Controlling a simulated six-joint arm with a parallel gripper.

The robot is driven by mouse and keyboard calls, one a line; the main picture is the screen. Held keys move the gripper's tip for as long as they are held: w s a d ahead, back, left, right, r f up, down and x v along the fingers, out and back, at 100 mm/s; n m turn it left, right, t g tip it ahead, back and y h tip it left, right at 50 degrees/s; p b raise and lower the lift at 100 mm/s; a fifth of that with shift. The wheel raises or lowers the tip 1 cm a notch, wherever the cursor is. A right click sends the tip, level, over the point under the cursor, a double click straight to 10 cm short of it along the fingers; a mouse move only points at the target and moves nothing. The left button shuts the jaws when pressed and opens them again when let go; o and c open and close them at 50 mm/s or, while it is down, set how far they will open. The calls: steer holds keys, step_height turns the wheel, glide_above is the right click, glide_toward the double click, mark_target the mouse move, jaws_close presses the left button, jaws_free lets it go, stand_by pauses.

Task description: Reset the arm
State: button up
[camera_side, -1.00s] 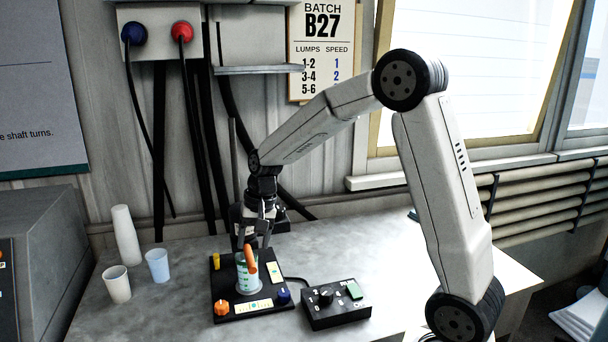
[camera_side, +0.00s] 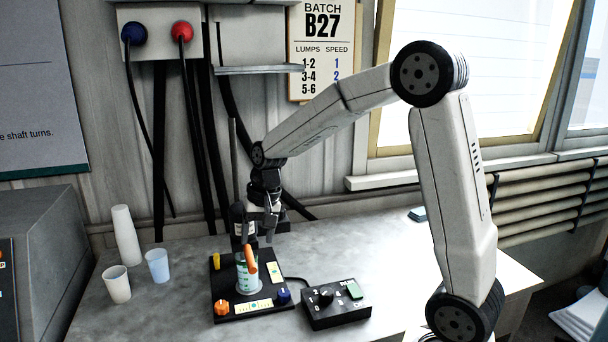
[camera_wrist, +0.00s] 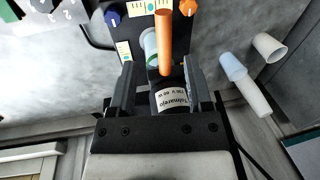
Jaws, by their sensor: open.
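My gripper (camera_side: 270,228) points down, open, just right of and behind the disperser column in the side view. Its two fingers (camera_wrist: 157,66) stand apart in the wrist view with nothing gripped. Between and beyond them shows the black disperser head (camera_wrist: 170,98) with a white label; it also shows in the side view (camera_side: 239,215). An orange handle (camera_side: 251,260) stands out in front of the column, and is seen in the wrist view too (camera_wrist: 163,42). A cup with green markings (camera_side: 246,281) sits on the black base (camera_side: 228,309).
A black control box (camera_side: 336,312) with a knob and green button stands right of the base. Paper cups (camera_side: 117,285) stand at the left, one stack tall (camera_side: 125,235). A shelf (camera_side: 258,70) juts from the wall. The table's right side is mostly clear.

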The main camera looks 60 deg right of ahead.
steer(key=s+a+f+n, duration=0.4)
steer(key=s, duration=0.2)
steer(key=s+a+f+n+t+h, duration=0.1)
steer(key=s+a+f+n, duration=0.3)
steer(key=s, duration=0.2)
steer(key=shift+s+f, duration=0.3)
steer(key=shift+s, duration=0.1)
steer(key=shift+o, duration=0.2)
stand_by(0.7)
